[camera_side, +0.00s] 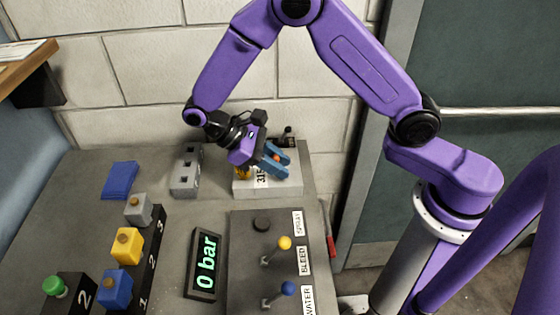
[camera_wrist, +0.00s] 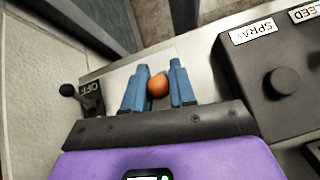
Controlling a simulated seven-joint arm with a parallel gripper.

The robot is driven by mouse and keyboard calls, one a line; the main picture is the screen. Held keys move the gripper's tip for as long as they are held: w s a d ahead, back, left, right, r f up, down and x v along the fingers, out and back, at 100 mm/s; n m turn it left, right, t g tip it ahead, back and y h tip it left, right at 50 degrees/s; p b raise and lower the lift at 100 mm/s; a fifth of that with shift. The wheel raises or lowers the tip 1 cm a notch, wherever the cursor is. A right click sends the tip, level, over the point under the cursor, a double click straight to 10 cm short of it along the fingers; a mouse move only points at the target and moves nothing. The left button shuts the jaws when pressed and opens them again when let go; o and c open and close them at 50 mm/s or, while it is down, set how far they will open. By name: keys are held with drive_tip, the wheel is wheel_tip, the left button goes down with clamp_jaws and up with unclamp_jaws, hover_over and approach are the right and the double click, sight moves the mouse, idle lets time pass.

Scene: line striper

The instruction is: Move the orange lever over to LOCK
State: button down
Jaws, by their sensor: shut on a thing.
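The orange lever shows as a round orange knob (camera_wrist: 158,87) between the two blue fingers in the wrist view. My gripper (camera_wrist: 159,82) is shut on this knob, one finger at each side. In the side view my gripper (camera_side: 277,158) is low over a white box (camera_side: 262,188) at the back of the bench, and only a little of the orange knob (camera_side: 276,153) shows between the fingers. The lever's shaft and pivot are hidden. I cannot read a LOCK mark in either view.
A black-knobbed lever marked OFF (camera_wrist: 92,98) stands close beside my gripper. A dark panel (camera_side: 240,250) with SPRAY, BLEED and WATER labels has yellow (camera_side: 284,242) and blue (camera_side: 288,288) levers. A display (camera_side: 205,262) reads 0 bar. A grey block (camera_side: 186,172) stands left.

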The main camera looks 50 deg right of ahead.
drive_tip(key=shift+w+f, duration=0.1)
drive_tip(key=shift+f, duration=0.05)
idle(0.3)
drive_tip(key=c, duration=1.1)
unclamp_jaws()
drive_tip(key=v, duration=1.2)
drive_tip(key=shift+a, duration=0.1)
drive_tip(key=s+d+n+t+y, duration=0.2)
drive_tip(key=s+d, duration=0.3)
drive_tip(key=s, duration=0.3)
drive_tip(key=s+d+r+n+t+y, duration=0.1)
drive_tip(key=s+d+n+t+y, duration=0.1)
drive_tip(key=s+d, duration=0.3)
drive_tip(key=s+d+n+t+y, duration=0.2)
drive_tip(key=s+d, duration=0.3)
drive_tip(key=s, duration=0.6)
drive_tip(key=shift+s+r+t+y, duration=0.15)
drive_tip(key=shift+r+t+y, duration=0.15)
drive_tip(key=shift+t, duration=0.6)
